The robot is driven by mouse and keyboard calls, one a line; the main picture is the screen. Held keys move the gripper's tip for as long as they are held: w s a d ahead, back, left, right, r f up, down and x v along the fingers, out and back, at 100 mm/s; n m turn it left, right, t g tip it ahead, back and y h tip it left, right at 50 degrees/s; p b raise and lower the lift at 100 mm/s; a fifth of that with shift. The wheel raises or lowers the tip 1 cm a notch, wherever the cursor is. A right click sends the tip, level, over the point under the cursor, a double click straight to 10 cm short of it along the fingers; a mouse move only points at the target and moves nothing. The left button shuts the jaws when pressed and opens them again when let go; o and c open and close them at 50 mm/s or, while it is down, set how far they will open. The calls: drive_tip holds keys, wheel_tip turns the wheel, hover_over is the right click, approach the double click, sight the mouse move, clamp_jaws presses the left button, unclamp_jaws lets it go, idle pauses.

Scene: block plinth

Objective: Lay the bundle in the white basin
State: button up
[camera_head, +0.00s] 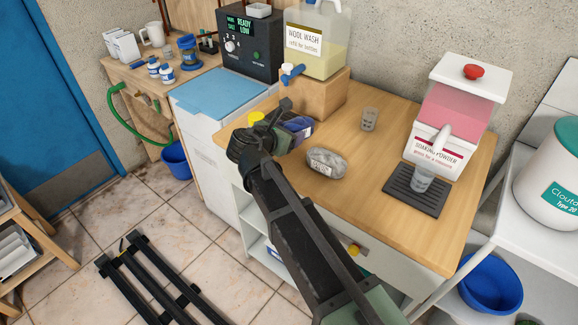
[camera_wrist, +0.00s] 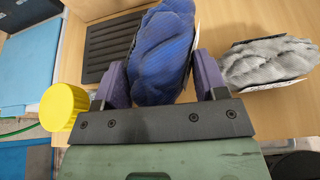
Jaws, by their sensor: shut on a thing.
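My gripper (camera_wrist: 160,85) is shut on a blue twisted yarn bundle (camera_wrist: 165,50) with a pale label band. In the head view the same bundle (camera_head: 299,126) shows partly behind my gripper (camera_head: 284,132), at the left end of the wooden counter. Whether the bundle touches the counter is hard to tell. A grey bundle (camera_head: 326,163) with a paper band lies on the counter to the right; it also shows in the wrist view (camera_wrist: 268,63). I cannot make out a white basin in either view.
The wool wash jug (camera_head: 315,50) stands on a wooden block (camera_head: 312,93) behind my gripper. A small cup (camera_head: 370,118) and the soaking powder dispenser (camera_head: 455,115) stand further right. The counter's front middle (camera_head: 385,215) is clear.

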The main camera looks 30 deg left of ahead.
sight(288, 156)
drive_tip(key=shift+f, duration=0.35)
wheel_tip(288, 156, down, 4)
drive_tip(key=b, duration=0.4)
drive_tip(key=shift+f, duration=0.25)
drive_tip(key=shift+r, duration=0.3)
drive_tip(key=shift+f, duration=0.2)
drive_tip(key=o, duration=0.7)
